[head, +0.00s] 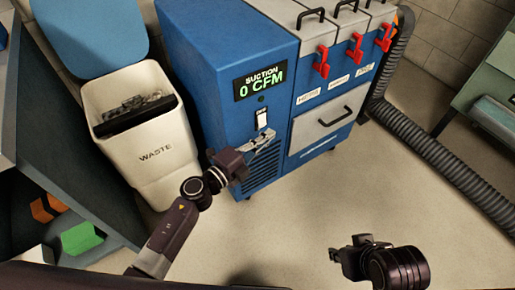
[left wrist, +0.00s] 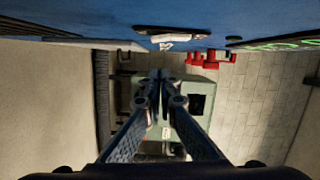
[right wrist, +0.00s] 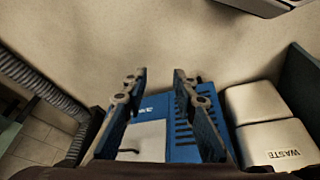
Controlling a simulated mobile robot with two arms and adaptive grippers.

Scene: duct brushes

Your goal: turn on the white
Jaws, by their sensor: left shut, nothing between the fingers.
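In the left wrist view the switch (left wrist: 171,37) appears edge-on near the top, on the blue panel. My left gripper (head: 264,139) is shut and empty, its fingertips in front of the panel just below the switch. Those closed fingertips (left wrist: 160,75) also show in the left wrist view; I cannot tell whether they touch the panel. My right gripper (right wrist: 158,74) is open and empty, away from the unit over the floor.
A white waste bin (head: 150,150) stands left of the unit. Red levers (head: 321,62) and a drawer handle (head: 334,117) are on its right part. A grey corrugated hose (head: 440,160) runs along the right. The floor in front is clear.

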